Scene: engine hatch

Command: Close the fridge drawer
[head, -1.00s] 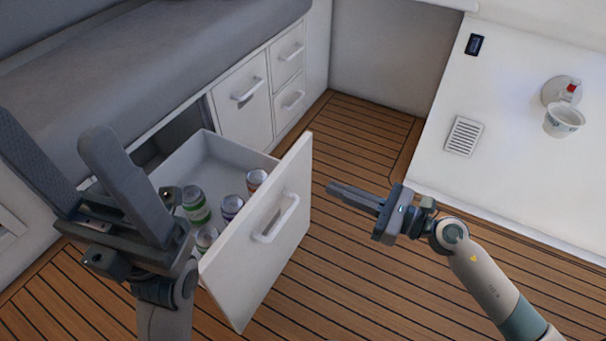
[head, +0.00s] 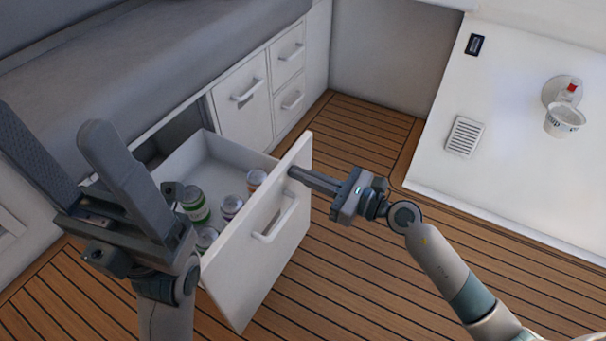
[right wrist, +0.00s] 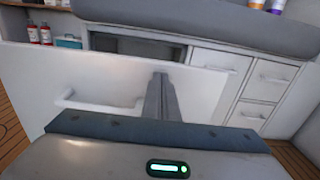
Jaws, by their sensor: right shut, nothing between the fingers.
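The white fridge drawer (head: 258,262) stands pulled out from under the grey bench, with several cans inside, among them a green-and-white one (head: 195,205). Its handle (head: 276,218) is on the front panel. My right gripper (head: 292,173) is shut and empty, its fingertips at the upper right part of the drawer front; I cannot tell whether they touch it. In the right wrist view the shut fingers (right wrist: 160,78) point at the drawer front (right wrist: 50,85), to the right of the handle (right wrist: 95,105). My left gripper (head: 60,145) is open and empty, in front of the drawer's left side.
A dark opening (head: 178,150) lies behind the drawer. Closed cabinet fronts (head: 243,100) stand to its right, below the grey bench (head: 150,60). Wooden floor (head: 350,270) is free in front. A white surface at right holds a cup (head: 564,121).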

